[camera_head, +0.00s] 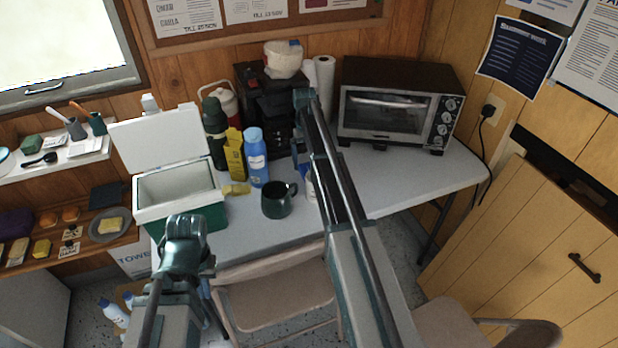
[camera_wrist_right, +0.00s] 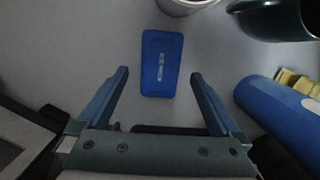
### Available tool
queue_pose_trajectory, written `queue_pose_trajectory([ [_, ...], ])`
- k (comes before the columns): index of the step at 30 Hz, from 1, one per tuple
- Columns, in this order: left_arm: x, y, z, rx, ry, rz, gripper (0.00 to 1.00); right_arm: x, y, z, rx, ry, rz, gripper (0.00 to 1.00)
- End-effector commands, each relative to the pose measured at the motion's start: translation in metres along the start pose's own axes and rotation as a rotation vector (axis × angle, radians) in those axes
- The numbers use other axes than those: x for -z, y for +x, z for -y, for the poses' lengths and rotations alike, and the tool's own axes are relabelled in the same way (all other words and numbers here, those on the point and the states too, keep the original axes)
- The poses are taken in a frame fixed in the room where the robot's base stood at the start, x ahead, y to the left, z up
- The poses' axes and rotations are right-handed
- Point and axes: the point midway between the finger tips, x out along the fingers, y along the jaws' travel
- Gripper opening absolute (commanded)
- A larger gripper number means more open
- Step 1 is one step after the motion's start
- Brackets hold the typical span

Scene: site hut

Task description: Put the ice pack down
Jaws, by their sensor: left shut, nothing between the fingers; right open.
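The ice pack (camera_wrist_right: 162,62) is a flat blue slab lying on the grey tabletop in the right wrist view. My right gripper (camera_wrist_right: 160,74) is open around and just short of its near end, with nothing gripped. My left gripper (camera_head: 186,226) is shut and empty, in front of the green and white cooler (camera_head: 180,217), whose lid (camera_head: 158,143) stands open.
A dark green mug (camera_head: 277,203), a blue bottle (camera_head: 257,160) and a yellow box (camera_head: 234,155) stand on the table. A white cup (camera_wrist_right: 187,5) is near the pack. The coffee machine (camera_head: 258,85) and toaster oven (camera_head: 395,105) stand behind. A chair (camera_head: 275,300) is in front.

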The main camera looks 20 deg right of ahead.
Motion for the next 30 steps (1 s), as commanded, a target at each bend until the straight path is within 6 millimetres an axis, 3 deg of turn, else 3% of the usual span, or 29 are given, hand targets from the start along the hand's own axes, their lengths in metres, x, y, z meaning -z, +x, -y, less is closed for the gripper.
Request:
queue_pose_trajectory([
  [1,0.001,0.013,-0.001,0.000,0.000,0.000,0.00,0.001,0.013,0.001,0.000,0.000,0.000,1.00],
  [6,0.002,0.032,-0.003,0.000,0.000,0.000,0.00,0.001,0.033,0.001,0.000,0.000,0.000,1.00],
  [16,0.002,0.034,-0.003,0.000,0.001,0.000,0.00,0.000,0.034,0.001,0.000,0.000,0.000,0.98],
  [30,0.002,0.034,-0.003,0.000,0.000,0.000,0.00,0.000,0.034,0.001,0.000,0.000,0.000,0.14],
])
